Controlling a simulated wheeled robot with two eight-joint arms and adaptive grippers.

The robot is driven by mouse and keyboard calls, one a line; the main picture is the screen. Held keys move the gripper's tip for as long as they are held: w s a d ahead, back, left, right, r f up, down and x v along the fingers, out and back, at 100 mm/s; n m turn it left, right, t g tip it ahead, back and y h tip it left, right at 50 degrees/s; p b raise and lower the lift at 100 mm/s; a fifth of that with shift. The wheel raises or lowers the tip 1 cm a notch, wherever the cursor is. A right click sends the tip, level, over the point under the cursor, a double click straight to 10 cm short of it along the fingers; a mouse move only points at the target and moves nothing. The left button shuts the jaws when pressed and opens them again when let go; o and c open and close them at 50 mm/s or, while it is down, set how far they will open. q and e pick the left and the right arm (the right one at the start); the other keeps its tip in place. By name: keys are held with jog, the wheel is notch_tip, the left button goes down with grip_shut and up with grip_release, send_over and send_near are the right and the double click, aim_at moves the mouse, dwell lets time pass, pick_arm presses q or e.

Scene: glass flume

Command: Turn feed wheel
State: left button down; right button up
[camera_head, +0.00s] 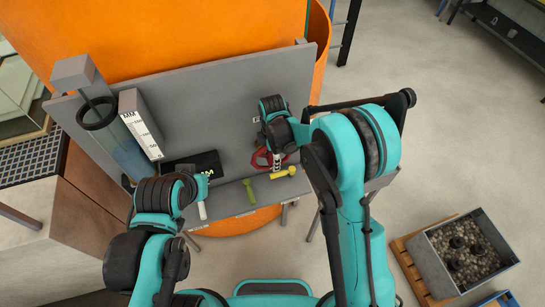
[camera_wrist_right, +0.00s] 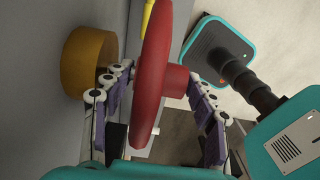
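The feed wheel is a red wheel (camera_head: 261,160) on the grey panel in the head view, partly covered by my right gripper (camera_head: 277,155). In the right wrist view the red wheel (camera_wrist_right: 152,75) stands edge-on between the two fingers of my right gripper (camera_wrist_right: 161,75). One finger is on each side, with the tips very close to the wheel and its hub. I cannot tell whether they press on it. My left gripper (camera_head: 203,184) is at the lower left of the panel, away from the wheel.
Yellow (camera_head: 284,173) and green (camera_head: 250,191) handles sit close below the wheel. A clear cylinder (camera_head: 122,140) and a white scale (camera_head: 142,126) stand at the left. A brass-coloured cylinder (camera_wrist_right: 88,62) is behind the wheel. A gravel crate (camera_head: 432,263) lies at lower right.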

grip_shut()
jog(key=shift+a+f+h+b, duration=0.2)
jog(key=shift+h+b, duration=0.6)
jog(key=shift+b, duration=0.3)
jog(key=h+b, duration=0.1)
jog(key=t+h+b, duration=0.1)
jog(key=b, duration=0.1)
jog(key=shift+s+a+f+h+b, duration=0.1)
jog(key=shift+a+h+b, duration=0.05)
jog(key=shift+h+b, duration=0.2)
jog(key=shift+a+t+h+b, duration=0.1)
jog(key=shift+t+h+b, duration=0.5)
jog(key=shift+h+b, duration=0.7)
jog(key=o, duration=0.6)
grip_release()
jog(key=shift+c, duration=0.2)
jog(key=v, duration=1.2)
jog(key=shift+r, duration=0.2)
